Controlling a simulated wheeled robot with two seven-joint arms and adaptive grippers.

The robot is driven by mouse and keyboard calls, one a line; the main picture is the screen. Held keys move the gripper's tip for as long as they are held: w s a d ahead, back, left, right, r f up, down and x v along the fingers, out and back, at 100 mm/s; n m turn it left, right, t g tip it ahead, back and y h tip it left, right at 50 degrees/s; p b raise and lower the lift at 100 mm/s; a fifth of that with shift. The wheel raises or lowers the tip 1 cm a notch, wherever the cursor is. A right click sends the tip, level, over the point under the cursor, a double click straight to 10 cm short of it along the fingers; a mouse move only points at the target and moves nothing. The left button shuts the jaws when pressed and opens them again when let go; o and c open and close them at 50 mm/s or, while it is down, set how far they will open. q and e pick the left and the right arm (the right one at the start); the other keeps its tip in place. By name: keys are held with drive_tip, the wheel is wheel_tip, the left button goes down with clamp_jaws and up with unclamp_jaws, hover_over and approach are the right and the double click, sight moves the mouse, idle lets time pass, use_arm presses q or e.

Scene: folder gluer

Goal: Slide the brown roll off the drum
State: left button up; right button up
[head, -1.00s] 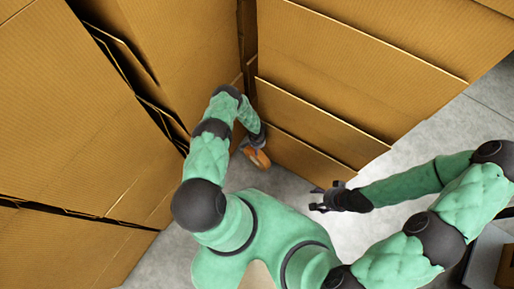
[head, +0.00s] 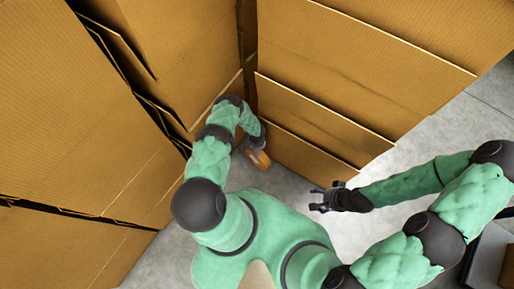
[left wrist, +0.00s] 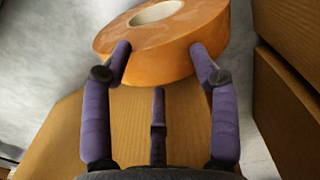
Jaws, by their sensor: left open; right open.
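The brown roll (head: 260,159) shows small and orange-brown beside the left hand in the head view. In the left wrist view the roll (left wrist: 165,65) fills the top middle, tilted, with a pale round hole in its upper face. My left gripper (left wrist: 161,52) is open, with one purple finger on each side of the roll's near edge. I cannot tell whether the fingers touch it. My right gripper (head: 322,200) is open and empty, to the right of the roll. I cannot make out a drum; anything inside or behind the roll is hidden.
Large cardboard panels (head: 90,90) stand at the left and more panels (head: 360,60) stand at the right, close to the left arm. A brown cardboard surface (left wrist: 135,125) lies below the left fingers. Grey floor (head: 345,235) is clear around my right gripper.

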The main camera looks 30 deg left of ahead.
use_arm(q)
drive_tip(key=shift+s+d+f, duration=0.1)
drive_tip(key=shift+f, duration=1.7)
drive_tip(key=shift+f, duration=0.75)
drive_tip(key=shift+c, duration=0.2)
drive_tip(key=c, duration=0.9)
drive_tip(key=shift+w+a+r, duration=0.1)
drive_tip(key=shift+w+a, duration=0.1)
drive_tip(key=shift+w, duration=0.05)
clamp_jaws()
drive_tip(key=shift+r, duration=0.15)
